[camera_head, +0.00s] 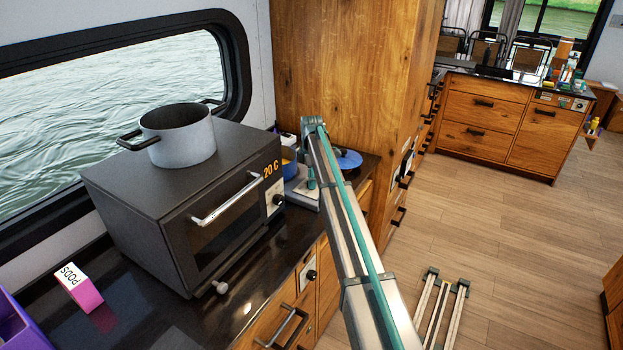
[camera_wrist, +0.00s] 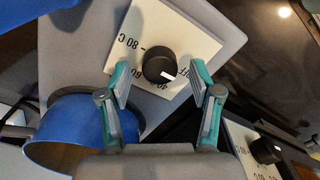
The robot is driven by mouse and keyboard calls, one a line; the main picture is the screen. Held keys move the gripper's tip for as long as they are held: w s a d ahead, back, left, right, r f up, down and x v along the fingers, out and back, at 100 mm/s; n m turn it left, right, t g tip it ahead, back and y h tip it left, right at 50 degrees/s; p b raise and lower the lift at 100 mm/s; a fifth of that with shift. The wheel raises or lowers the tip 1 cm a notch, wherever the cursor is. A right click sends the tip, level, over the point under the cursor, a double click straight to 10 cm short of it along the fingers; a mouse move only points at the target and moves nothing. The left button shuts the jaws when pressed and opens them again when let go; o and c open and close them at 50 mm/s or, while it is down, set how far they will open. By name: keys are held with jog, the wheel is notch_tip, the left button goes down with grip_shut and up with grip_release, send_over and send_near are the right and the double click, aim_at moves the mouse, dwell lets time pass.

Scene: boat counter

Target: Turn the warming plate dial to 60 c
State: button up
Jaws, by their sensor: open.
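The warming plate (camera_wrist: 215,20) is a grey slab with a white dial panel; a small part of its grey surface (camera_head: 305,198) shows beside my arm in the head view. The black round dial (camera_wrist: 158,62) has a white mark pointing to the lower right in the wrist view, towards the 40 side and away from the 80 C label. The 60 label is partly covered by my left finger. My gripper (camera_wrist: 161,78) is open, with one teal-and-grey finger on either side of the dial; I cannot tell whether they touch it. In the head view my arm hides the dial.
A blue pot (camera_wrist: 75,113) stands close to my left finger. A second black knob (camera_wrist: 266,151) on a white panel shows at lower right. A dark oven (camera_head: 165,205) reading 20 C, with a grey pot (camera_head: 180,140) on top, stands left of the plate.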

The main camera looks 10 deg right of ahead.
jog(key=shift+f, duration=0.6)
jog(key=c, duration=1.1)
jog(key=shift+c, duration=0.2)
